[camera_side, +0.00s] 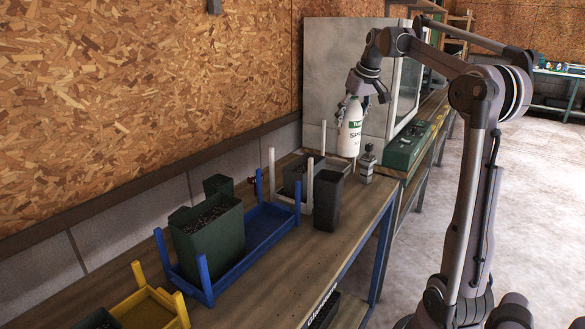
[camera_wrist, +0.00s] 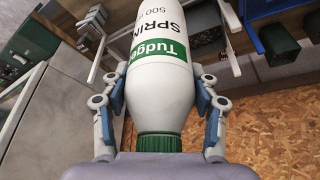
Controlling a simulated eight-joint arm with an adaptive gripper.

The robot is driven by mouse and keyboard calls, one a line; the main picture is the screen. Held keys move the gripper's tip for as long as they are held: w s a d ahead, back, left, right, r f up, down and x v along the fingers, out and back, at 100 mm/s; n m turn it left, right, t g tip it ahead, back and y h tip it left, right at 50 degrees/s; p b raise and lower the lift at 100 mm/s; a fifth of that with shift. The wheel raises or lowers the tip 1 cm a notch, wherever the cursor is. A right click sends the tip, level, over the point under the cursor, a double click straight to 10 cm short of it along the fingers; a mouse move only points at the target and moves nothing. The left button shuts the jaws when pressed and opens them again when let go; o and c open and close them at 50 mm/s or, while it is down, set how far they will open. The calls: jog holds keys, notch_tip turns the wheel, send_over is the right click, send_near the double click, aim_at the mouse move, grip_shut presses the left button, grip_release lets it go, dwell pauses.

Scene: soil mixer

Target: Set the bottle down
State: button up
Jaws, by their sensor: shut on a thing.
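The bottle (camera_side: 350,130) is white with a green label band and black lettering. In the side view it hangs upright under my gripper (camera_side: 366,92), near the back of the bench. I cannot tell whether its base touches the bench. In the wrist view the bottle (camera_wrist: 160,75) fills the middle, with its green cap (camera_wrist: 159,143) nearest me. My gripper (camera_wrist: 160,100) is shut on the bottle, one finger against each side.
A dark open box (camera_side: 328,200) and a white-posted tray (camera_side: 291,203) stand left of the bottle. A small grey device (camera_side: 367,165) is close at its right. A green case (camera_side: 405,152) lies further right. A blue tray (camera_side: 262,228) holds a green soil-filled bin (camera_side: 207,240).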

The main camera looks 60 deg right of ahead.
jog(key=r, duration=0.4)
jog(key=shift+s+a+r, duration=0.15)
jog(key=shift+a+r, duration=0.1)
jog(key=shift+r, duration=0.05)
jog(key=s+a+n+y, duration=0.1)
jog(key=s+a+n, duration=0.3)
jog(key=a, duration=0.6)
jog(key=s+a+n+y, duration=0.1)
jog(key=s+a, duration=0.5)
jog(key=a, duration=0.4)
notch_tip(320, 180, down, 12)
jog(key=w+a+f, duration=0.7)
jog(key=w+f, duration=0.1)
jog(key=f, duration=0.3)
jog(key=shift+w+a+t, duration=0.15)
jog(key=shift+a+t, duration=0.1)
jog(key=shift+t, duration=0.05)
jog(key=o, duration=1.7)
jog(key=shift+f, duration=0.15)
